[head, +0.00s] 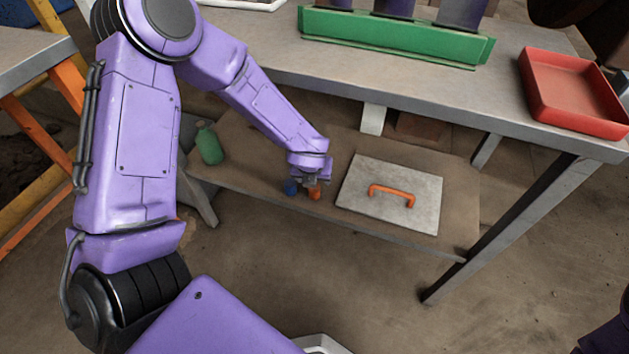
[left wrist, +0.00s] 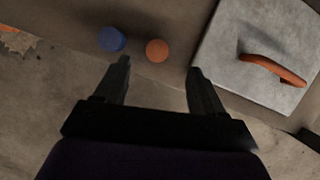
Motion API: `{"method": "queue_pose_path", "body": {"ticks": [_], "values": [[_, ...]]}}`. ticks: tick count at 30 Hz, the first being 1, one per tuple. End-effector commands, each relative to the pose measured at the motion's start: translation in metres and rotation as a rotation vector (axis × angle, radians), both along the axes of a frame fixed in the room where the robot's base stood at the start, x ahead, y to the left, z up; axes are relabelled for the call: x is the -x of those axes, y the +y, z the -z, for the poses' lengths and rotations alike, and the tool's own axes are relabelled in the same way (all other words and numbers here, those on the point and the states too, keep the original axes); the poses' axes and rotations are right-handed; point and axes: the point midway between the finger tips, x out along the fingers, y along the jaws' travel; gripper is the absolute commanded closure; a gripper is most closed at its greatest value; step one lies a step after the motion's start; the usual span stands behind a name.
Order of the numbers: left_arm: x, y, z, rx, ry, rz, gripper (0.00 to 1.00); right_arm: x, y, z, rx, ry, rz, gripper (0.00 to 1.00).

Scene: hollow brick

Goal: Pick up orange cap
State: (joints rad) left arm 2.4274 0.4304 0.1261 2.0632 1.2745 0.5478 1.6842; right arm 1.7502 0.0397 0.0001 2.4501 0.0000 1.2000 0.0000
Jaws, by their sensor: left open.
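The orange cap (head: 314,193) is a small round piece on the lower shelf (head: 250,190) of the table. It also shows in the left wrist view (left wrist: 157,50), just beyond and between my open fingertips, near the shelf's front edge. A blue cap (head: 291,188) stands just left of it, and it shows in the left wrist view (left wrist: 112,39) too. My left gripper (head: 311,180) is over the shelf by the two caps; in the left wrist view its fingers (left wrist: 160,75) are apart with nothing between them. My right gripper is not in view.
A grey plate (head: 370,215) with an orange handle (head: 392,195) lies right of the caps. A green bottle (head: 209,144) stands at the shelf's left. The tabletop (head: 420,88) overhangs behind, bearing a green rack (head: 390,38) and a red tray (head: 575,95).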

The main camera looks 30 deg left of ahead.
Motion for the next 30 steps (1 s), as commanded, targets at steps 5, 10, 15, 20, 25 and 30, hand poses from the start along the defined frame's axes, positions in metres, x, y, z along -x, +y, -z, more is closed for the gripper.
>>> {"method": "queue_pose_path", "body": {"ticks": [5,10,15,20,25,30], "values": [[-0.010,0.006,0.033,-0.004,0.004,0.002,0.31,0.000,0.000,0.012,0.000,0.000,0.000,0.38],[-0.016,0.009,0.054,-0.007,0.005,0.004,0.31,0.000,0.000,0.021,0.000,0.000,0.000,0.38],[-0.024,0.014,0.083,-0.007,0.006,0.004,0.31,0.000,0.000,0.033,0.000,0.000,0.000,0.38],[-0.028,0.016,0.090,-0.006,0.004,0.004,0.31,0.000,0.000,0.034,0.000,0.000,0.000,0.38],[-0.028,0.016,0.089,-0.006,0.004,0.004,0.37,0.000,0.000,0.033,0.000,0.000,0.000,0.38],[-0.028,0.016,0.089,-0.006,0.004,0.004,0.88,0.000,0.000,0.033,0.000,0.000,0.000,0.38]]}}
